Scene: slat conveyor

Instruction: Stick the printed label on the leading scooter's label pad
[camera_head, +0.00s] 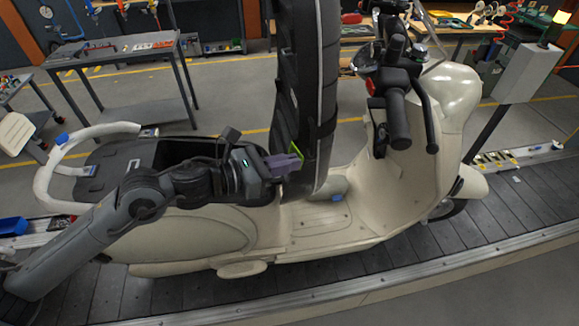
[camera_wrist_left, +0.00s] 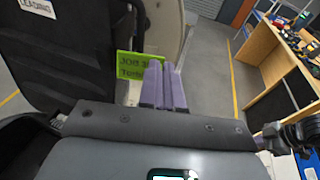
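A cream scooter (camera_head: 190,230) stands on the slat conveyor, its black seat (camera_head: 318,60) raised upright. In the left wrist view a white "LEADING" tag (camera_wrist_left: 38,7) is on the dark panel (camera_wrist_left: 70,50) at upper left. My left gripper (camera_head: 292,164) is above the scooter's middle, close to the raised seat. Its purple fingers (camera_wrist_left: 164,85) are close together on the green printed label (camera_wrist_left: 130,66), which sticks out left of the tips. The label shows as a thin green edge (camera_head: 295,149) in the head view. I cannot make out the label pad. My right gripper is not in view.
The handlebar grip (camera_head: 397,118) is right of the seat. A grey post box (camera_head: 528,72) stands at right. Workbenches (camera_head: 125,45) are behind the conveyor (camera_head: 500,222). The floorboard (camera_head: 325,222) has free room, with a small blue item on it.

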